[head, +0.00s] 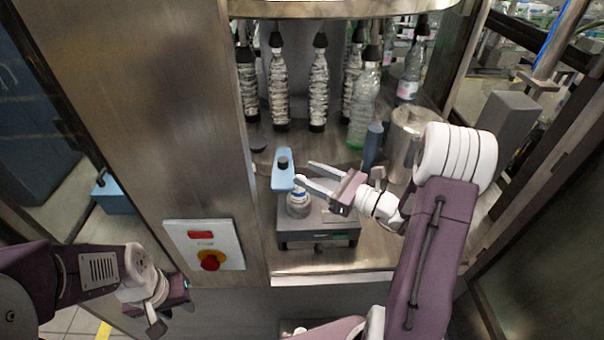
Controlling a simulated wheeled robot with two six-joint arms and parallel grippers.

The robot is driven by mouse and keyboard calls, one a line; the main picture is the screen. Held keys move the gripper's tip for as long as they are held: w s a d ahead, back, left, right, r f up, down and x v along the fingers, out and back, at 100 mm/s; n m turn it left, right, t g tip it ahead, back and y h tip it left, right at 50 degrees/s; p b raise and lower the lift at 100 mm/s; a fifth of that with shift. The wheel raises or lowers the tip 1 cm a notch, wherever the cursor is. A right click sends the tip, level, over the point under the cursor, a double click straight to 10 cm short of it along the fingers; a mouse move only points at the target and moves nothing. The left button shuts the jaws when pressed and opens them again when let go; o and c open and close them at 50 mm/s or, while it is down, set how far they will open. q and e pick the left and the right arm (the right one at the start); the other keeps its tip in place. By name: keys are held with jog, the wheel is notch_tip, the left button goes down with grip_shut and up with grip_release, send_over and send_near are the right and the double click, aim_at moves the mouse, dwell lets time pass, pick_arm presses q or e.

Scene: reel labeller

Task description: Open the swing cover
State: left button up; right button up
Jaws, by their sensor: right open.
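A light-blue plate with a dark knob (282,181), which looks like the swing cover, stands at the left of a small grey unit (318,232) inside the machine. A round white and blue part (298,203) sits on top of the unit, just below the plate. My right gripper (304,171) reaches in from the right, its two fingers apart and pointing left. Its tips are just right of the blue plate, and nothing shows between them. Whether they touch the plate is unclear. My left gripper (170,308) is at the lower left, away from the unit; its fingers are hard to make out.
Several bottles (319,85) stand under the round upper housing behind the unit. A dark blue post (372,146) and a metal cylinder (408,130) stand to the right. A steel panel with a red stop button (210,262) is at the left.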

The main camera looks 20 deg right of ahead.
aim_at(285, 165)
jog(key=shift+c, duration=0.7)
jog(key=shift+a+r+n+g, duration=0.3)
jog(key=shift+n, duration=0.3)
jog(key=c, duration=0.5)
jog(key=r+n+g, duration=0.1)
jog(key=n, duration=0.2)
jog(key=s+a+r+n+g+y+p, duration=0.1)
jog(key=n+g, duration=0.1)
jog(key=n, duration=0.1)
jog(key=a+r+n+g+p, duration=0.1)
jog(key=n, duration=0.1)
jog(key=shift+s+a+n+g+y, duration=0.2)
jog(key=shift+n+g+y, duration=0.1)
jog(key=shift+n, duration=0.1)
grip_shut()
jog(key=d+r+n+g+h+p, duration=0.3)
jog(key=d+r+n+h, duration=0.5)
jog(key=n, duration=0.9)
jog(key=shift+h, duration=0.4)
jog(key=p+x, duration=0.1)
jog(key=x, duration=0.3)
jog(key=p+x, duration=0.1)
jog(key=x, duration=0.3)
jog(key=s+a+p+x, duration=0.1)
jog(key=p+x, duration=0.1)
jog(key=x, duration=0.2)
jog(key=shift+a+f, duration=0.2)
jog(key=shift+f, duration=0.1)
jog(key=shift+a+f, duration=0.15)
jog(key=shift+a, duration=0.15)
